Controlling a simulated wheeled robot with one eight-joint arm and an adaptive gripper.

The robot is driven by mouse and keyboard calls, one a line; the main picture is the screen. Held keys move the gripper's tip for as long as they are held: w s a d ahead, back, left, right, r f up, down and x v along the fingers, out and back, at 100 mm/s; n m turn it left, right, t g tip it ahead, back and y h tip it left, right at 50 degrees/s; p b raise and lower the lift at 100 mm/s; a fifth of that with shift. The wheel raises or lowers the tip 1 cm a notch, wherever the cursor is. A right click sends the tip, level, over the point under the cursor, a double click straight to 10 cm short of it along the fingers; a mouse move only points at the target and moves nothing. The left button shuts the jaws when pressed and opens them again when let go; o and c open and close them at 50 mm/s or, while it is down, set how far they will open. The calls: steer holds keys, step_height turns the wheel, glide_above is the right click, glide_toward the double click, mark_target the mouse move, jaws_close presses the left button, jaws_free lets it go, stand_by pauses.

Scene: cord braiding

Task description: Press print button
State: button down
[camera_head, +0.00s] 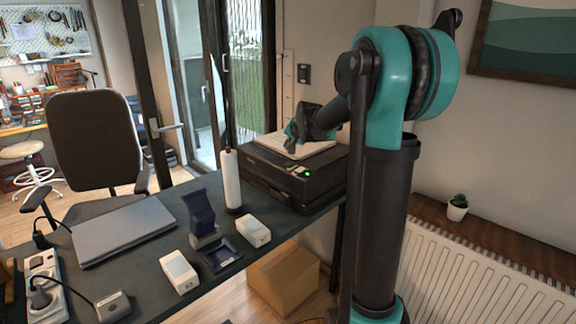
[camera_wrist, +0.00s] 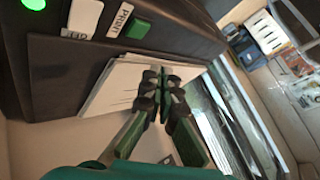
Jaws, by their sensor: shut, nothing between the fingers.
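The black printer (camera_head: 270,187) stands at the right end of the dark desk. In the wrist view its dark casing (camera_wrist: 60,70) fills the upper left. A green button (camera_wrist: 137,29) sits beside a white label (camera_wrist: 120,18) reading PRINT. A white button (camera_wrist: 85,17) with a partly legible label is to its left, and a round green light (camera_wrist: 33,4) glows at the corner; the light also shows in the head view (camera_head: 308,172). My gripper (camera_wrist: 166,74) is shut and empty, its tips over the white paper (camera_wrist: 112,88), apart from the green button. It also shows above the printer (camera_head: 291,149).
A white cylinder (camera_head: 231,180) with a dark rod stands left of the printer. A dark blue stand (camera_head: 200,212), small white boxes (camera_head: 254,231) and a closed laptop (camera_head: 122,232) are on the desk. A cardboard box (camera_head: 284,279) is on the floor below.

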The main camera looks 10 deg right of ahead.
mark_target(289, 165)
steer(key=shift+f, duration=2)
steer(key=shift+f, duration=0.4)
steer(key=shift+f, duration=0.35)
stand_by(0.5)
steer(key=shift+r, duration=3.3)
